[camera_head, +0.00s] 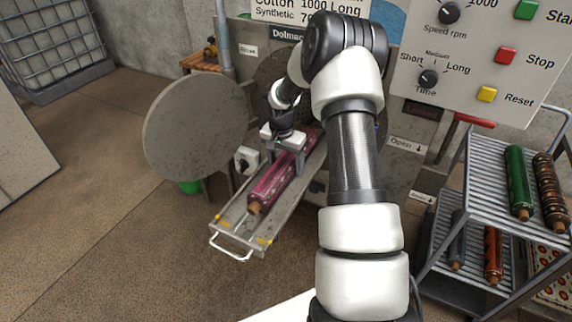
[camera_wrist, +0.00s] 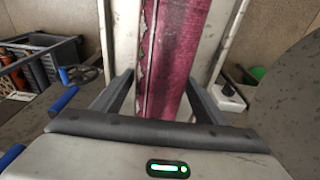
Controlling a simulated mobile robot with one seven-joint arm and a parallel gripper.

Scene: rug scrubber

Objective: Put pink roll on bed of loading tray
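The pink roll (camera_head: 271,188) lies lengthwise on the loading tray (camera_head: 237,223), which juts out from the machine below its round opening. The roll's far end runs back toward the machine and is partly hidden by my arm. My gripper (camera_head: 285,150) is over the roll's upper part, pointing down. In the wrist view the pink roll (camera_wrist: 175,55) passes between my two fingers (camera_wrist: 160,98), which stand apart on either side with gaps to the roll. The tray (camera_wrist: 227,40) shows beneath it.
An open round door (camera_head: 197,124) stands left of the tray. A control panel (camera_head: 478,55) is at upper right. A wire-shelf cart (camera_head: 487,190) at right holds several rolls, including a green one (camera_head: 519,183). A caged container (camera_head: 52,45) stands at back left. The floor at left is clear.

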